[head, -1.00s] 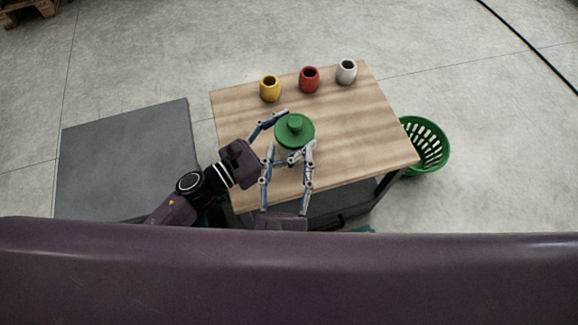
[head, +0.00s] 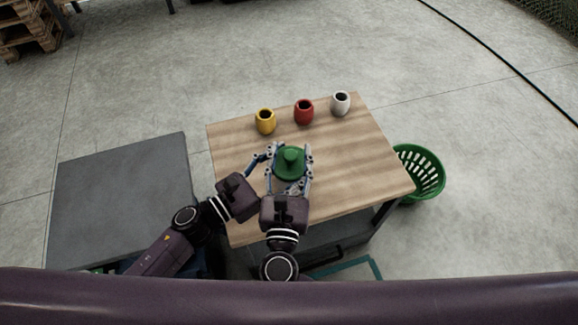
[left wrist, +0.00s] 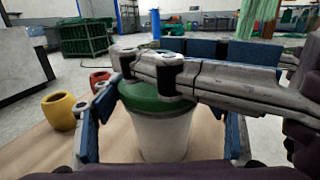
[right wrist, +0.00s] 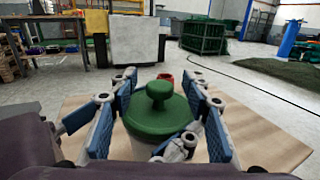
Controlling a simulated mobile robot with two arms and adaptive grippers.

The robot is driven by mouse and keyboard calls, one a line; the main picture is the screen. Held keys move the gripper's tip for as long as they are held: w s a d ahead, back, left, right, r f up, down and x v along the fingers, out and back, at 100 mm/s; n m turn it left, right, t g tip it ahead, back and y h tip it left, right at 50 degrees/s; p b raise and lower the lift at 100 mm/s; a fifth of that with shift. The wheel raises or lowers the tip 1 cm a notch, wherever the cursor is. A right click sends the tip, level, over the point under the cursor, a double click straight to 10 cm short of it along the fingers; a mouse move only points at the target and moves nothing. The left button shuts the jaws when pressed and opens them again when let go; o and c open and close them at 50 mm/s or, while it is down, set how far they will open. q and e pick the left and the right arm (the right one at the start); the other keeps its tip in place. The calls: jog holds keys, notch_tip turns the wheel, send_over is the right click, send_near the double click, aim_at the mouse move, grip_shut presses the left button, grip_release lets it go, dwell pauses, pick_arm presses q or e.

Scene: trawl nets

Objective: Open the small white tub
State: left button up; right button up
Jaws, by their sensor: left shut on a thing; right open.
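The small white tub (left wrist: 162,135) stands upright on the wooden table, with its green lid (head: 289,163) on top. The lid's round knob shows in the right wrist view (right wrist: 159,92). My left gripper (head: 273,170) comes from the left and is shut on the tub, with a finger on either side of its body in the left wrist view. My right gripper (right wrist: 158,105) is open, its fingers on either side of the lid. One right finger crosses in front of the lid in the left wrist view. The lid hides most of the tub in the head view.
A yellow cup (head: 265,122), a red cup (head: 304,112) and a white cup (head: 341,103) stand along the table's far edge. A green basket (head: 425,172) is on the floor to the right. The table's right half (head: 365,165) is bare.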

jog(key=shift+w, duration=0.2)
jog(key=shift+c, duration=0.2)
grip_shut()
jog(key=shift+r, duration=0.1)
